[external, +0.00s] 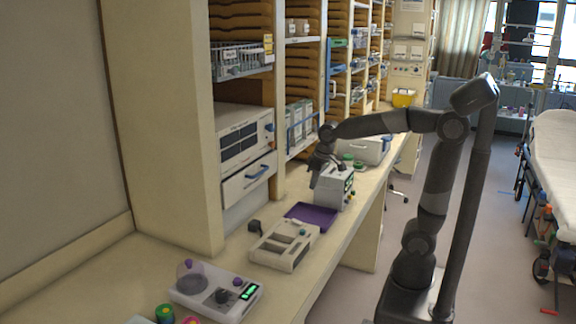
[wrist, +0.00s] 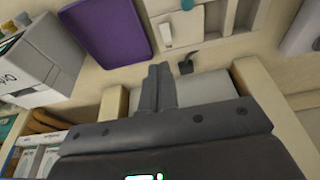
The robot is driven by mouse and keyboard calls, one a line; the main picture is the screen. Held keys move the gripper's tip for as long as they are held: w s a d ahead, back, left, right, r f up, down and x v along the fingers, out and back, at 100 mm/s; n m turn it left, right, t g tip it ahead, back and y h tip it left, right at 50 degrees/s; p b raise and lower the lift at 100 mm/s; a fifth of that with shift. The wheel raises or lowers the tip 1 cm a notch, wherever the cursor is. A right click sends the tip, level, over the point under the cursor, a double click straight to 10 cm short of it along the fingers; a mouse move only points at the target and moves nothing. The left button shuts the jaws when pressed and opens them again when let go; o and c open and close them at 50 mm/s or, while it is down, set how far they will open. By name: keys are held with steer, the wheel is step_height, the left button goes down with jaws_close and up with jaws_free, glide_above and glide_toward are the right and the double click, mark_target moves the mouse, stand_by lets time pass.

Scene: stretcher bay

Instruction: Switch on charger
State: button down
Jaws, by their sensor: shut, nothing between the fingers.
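A beige slotted unit (external: 272,256) lies on the counter, with a small teal knob (external: 302,231) on it and a black piece (external: 255,226) at its back left. It looks most like the charger, but I can read no label. In the wrist view part of this unit (wrist: 212,20) shows at the top, with a white lever or rocker (wrist: 166,33) in a recess. The black piece (wrist: 186,66) is just below it. My gripper (external: 315,183) is by the white box-shaped device, to the right of the slotted unit. Its fingers (wrist: 158,70) are shut and empty.
A purple tray (external: 310,215) lies between the slotted unit and the white box device (external: 336,188). A white console (external: 215,293) with knobs and a green display is at the front left. Shelves and a drawer cabinet (external: 247,180) line the counter's back.

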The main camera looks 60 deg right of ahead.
mark_target(294, 219)
steer(key=shift+g, duration=0.3)
steer(key=shift+w+a+f, duration=0.15)
steer(key=shift+w+f, duration=0.05)
steer(key=shift+w, duration=0.5)
steer(key=shift+w+a+f, duration=0.1)
steer(key=shift+w+f, duration=0.05)
steer(key=shift+w, duration=0.55)
steer(key=shift+w+a+f, duration=0.15)
steer(key=shift+w+f, duration=0.05)
steer(key=shift+w, duration=0.5)
steer(key=x, duration=1.4)
